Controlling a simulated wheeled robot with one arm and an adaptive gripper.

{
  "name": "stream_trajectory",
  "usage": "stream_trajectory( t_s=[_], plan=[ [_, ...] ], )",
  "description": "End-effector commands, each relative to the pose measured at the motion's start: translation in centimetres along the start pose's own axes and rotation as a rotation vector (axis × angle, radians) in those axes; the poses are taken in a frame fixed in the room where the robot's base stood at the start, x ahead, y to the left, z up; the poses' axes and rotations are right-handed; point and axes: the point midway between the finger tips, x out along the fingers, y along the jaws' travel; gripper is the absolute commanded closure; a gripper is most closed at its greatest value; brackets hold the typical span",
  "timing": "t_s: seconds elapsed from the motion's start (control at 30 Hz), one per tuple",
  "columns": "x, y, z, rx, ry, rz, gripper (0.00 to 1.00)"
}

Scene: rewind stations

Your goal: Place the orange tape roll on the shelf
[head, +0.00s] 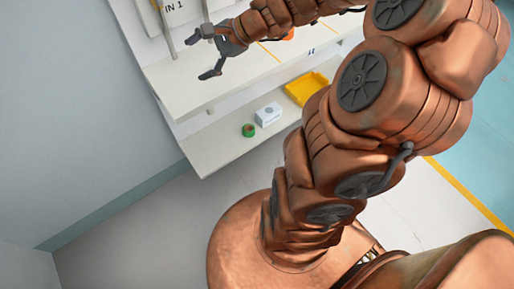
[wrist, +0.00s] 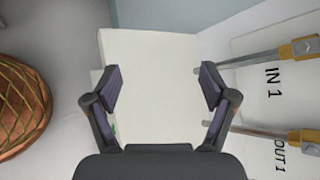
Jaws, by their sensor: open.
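My gripper (head: 201,57) is open and empty over the left end of the white upper shelf (head: 185,97). In the wrist view, the open fingers (wrist: 161,87) have only the bare white shelf surface (wrist: 155,60) between them. A small orange patch (head: 288,35) shows on the upper shelf, to the right of my gripper in the head view. My arm hides most of it, so I cannot tell its full shape or whether it is the tape roll. No orange roll shows in the wrist view.
The lower shelf (head: 215,152) holds a green tape roll (head: 248,130), a white box (head: 268,115) and a yellow tray (head: 306,88). Metal rods (wrist: 255,59) stick out from the wall panel marked IN 1 and OUT 1, close beside my gripper. The upper shelf's left end is bare.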

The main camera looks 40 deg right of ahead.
Motion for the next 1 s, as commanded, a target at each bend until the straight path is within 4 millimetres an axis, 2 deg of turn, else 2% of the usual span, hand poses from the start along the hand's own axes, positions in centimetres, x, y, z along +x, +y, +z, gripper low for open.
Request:
stream_trajectory(
  t_s=[0.03, 0.1, 0.2, 0.33, 0.5, 0.6, 0.7, 0.83, 1.0],
  plan=[
    [0.8, 1.9, 2.6, -0.113, -0.013, 0.082, 0.17],
    [1.3, 4.8, 5.3, -0.266, -0.026, 0.196, 0.17],
    [1.2, 9.3, 8.3, -0.472, -0.049, 0.359, 0.17],
    [-0.2, 15.0, 10.5, -0.724, -0.072, 0.569, 0.17],
    [-4.1, 20.9, 10.8, -1.016, -0.081, 0.831, 0.17],
    [-6.6, 23.3, 10.2, -1.144, -0.078, 0.963, 0.17],
    [-8.8, 24.7, 9.5, -1.23, -0.075, 1.062, 0.17],
    [-10.3, 25.5, 9.0, -1.289, -0.068, 1.131, 0.17],
    [-10.8, 25.7, 8.8, -1.305, -0.066, 1.152, 0.17]
  ],
)
